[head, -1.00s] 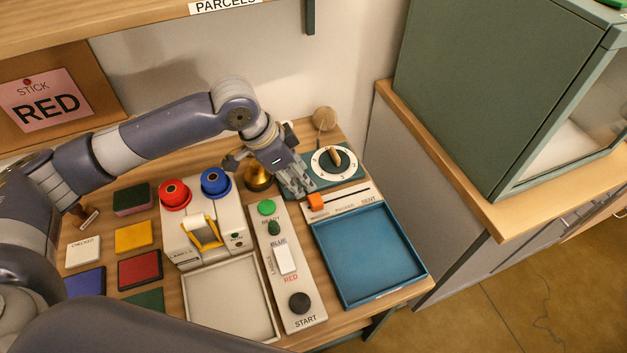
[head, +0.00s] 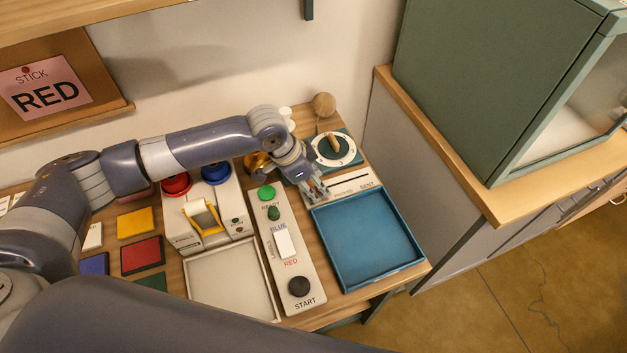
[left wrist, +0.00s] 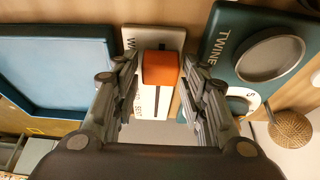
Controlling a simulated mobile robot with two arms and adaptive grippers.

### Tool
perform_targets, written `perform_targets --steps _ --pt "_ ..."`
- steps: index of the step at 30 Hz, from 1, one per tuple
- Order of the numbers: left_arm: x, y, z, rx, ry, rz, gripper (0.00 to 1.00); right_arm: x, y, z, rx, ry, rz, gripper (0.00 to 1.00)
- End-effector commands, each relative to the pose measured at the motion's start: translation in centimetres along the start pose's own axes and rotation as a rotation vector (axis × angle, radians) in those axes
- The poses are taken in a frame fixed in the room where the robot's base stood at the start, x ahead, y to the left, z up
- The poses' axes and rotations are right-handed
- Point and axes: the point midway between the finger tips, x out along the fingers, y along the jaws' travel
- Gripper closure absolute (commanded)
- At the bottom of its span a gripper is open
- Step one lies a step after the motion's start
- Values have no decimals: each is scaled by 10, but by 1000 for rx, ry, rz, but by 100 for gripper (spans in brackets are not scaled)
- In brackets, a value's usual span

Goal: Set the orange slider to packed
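The orange slider (left wrist: 160,68) is a small block on a pale label strip (left wrist: 155,38), between the two fingers of my left gripper (left wrist: 160,75) in the left wrist view. The fingers are open, one on each side of the block, with a narrow gap that looks clear of it. In the head view my left gripper (head: 317,192) is over the left end of the slider strip (head: 350,184) and largely hides the slider. The word SENT reads at the strip's right end; the other labels are mostly covered. My right gripper is not in view.
A blue tray (head: 368,285) lies just in front of the strip. A dial (head: 335,149) stands behind it, and a button panel (head: 299,268) with green and black buttons is to the left. A green cabinet (head: 480,90) stands at the right.

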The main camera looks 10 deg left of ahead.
Motion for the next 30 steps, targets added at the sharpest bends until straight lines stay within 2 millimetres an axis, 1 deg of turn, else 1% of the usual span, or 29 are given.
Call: perform_targets --steps 1,2,3,5,6,9,11,18,21,24,30 --pt "0 0 0 0 0 0 69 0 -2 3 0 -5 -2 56" --pt "0 0 0 0 0 0 76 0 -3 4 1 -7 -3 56" --pt "0 0 0 0 0 0 85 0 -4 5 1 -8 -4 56" --pt "0 0 0 0 0 0 99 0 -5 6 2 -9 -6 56" --pt "0 0 0 0 0 0 100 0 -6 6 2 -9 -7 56" --pt "0 0 -1 0 0 1 100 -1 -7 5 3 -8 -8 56" --pt "1 1 -6 0 1 2 100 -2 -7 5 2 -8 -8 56" --pt "16 1 -42 -1 3 2 100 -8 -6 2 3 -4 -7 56" --pt "21 0 -53 -1 2 2 100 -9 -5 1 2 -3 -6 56" --pt "24 0 -59 0 0 1 100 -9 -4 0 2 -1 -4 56" --pt "25 -1 -60 -1 -1 0 100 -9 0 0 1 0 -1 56"
